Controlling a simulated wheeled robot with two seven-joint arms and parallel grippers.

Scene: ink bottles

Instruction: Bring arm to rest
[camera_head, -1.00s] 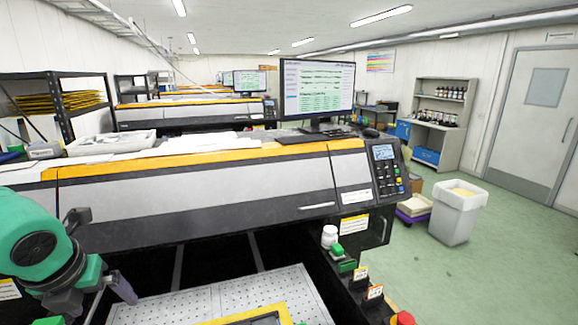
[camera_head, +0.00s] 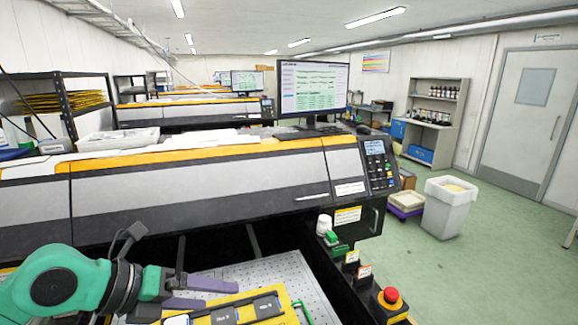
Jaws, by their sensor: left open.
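My left arm, green and dark grey, comes in from the lower left. My left gripper (camera_head: 208,293) has two purple-grey fingers that point right. It is open, with nothing seen between the fingers. It is over the left part of a yellow tray (camera_head: 285,297) with dark labelled inserts. How far above the tray it is, I cannot tell. My right gripper is not in view.
A perforated metal plate (camera_head: 268,271) lies around the tray, in front of the large printer (camera_head: 200,194). A white bin (camera_head: 448,207) stands on the open green floor.

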